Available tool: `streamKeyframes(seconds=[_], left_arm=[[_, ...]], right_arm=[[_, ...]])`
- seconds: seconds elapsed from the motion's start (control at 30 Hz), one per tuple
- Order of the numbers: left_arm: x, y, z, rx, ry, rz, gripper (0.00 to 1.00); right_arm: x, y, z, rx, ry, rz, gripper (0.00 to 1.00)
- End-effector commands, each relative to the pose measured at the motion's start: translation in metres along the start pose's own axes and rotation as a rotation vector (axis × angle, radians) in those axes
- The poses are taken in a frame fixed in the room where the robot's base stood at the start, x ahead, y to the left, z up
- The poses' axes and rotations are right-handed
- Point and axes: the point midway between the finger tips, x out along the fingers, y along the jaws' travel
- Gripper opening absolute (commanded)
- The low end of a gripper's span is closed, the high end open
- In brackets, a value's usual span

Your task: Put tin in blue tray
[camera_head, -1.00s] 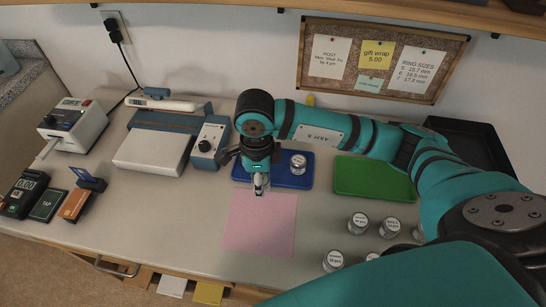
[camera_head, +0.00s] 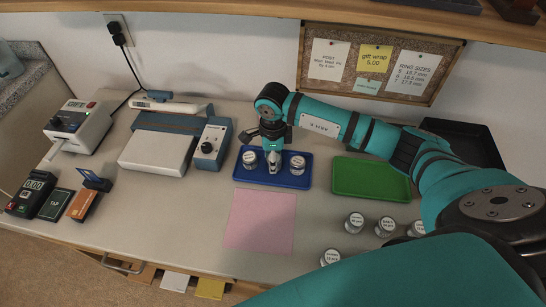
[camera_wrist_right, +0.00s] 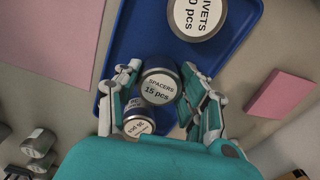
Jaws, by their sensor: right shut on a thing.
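The blue tray (camera_head: 300,182) lies at the middle back of the desk. My right gripper (camera_head: 273,165) is over the middle of it, pointing down. In the right wrist view, its fingers are shut on a small round tin (camera_wrist_right: 158,87) labelled SPACERS 15 pcs, over the blue floor. I cannot tell whether this tin touches the tray. A RIVETS tin (camera_wrist_right: 193,15) sits beyond it, and another tin (camera_wrist_right: 138,123) is partly hidden by a finger. In the head view, a tin stands on the tray on each side of the gripper, left (camera_head: 249,159) and right (camera_head: 297,164). My left gripper is out of view.
A green tray (camera_head: 372,181) lies to the right, empty. Several tins (camera_head: 354,223) stand at the front right. A pink sheet (camera_head: 260,222) lies in front of the blue tray. A scale (camera_head: 158,153) stands to the left. A black tray (camera_head: 470,140) is at the back right.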

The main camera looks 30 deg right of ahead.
Motion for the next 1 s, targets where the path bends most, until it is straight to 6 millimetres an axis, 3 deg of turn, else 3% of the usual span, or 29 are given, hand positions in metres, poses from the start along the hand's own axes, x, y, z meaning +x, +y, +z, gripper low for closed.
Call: streamKeyframes(seconds=[0.2, 0.23, 0.4, 0.77, 1.0], left_arm=[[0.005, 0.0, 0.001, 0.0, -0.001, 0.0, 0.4], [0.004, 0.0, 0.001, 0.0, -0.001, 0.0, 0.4], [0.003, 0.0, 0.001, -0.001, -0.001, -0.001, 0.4], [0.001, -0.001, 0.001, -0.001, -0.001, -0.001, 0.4], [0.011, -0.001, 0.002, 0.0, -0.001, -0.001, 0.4]], right_arm=[[0.005, 0.0, 0.0, 0.001, 0.0, 0.0, 0.08], [0.003, 0.0, 0.0, 0.001, 0.0, 0.0, 0.42], [0.003, 0.0, 0.0, 0.001, 0.0, 0.0, 0.63], [-0.004, -0.001, 0.0, 0.001, -0.001, -0.001, 0.63], [-0.047, -0.002, 0.0, 0.001, -0.003, -0.006, 0.63]])
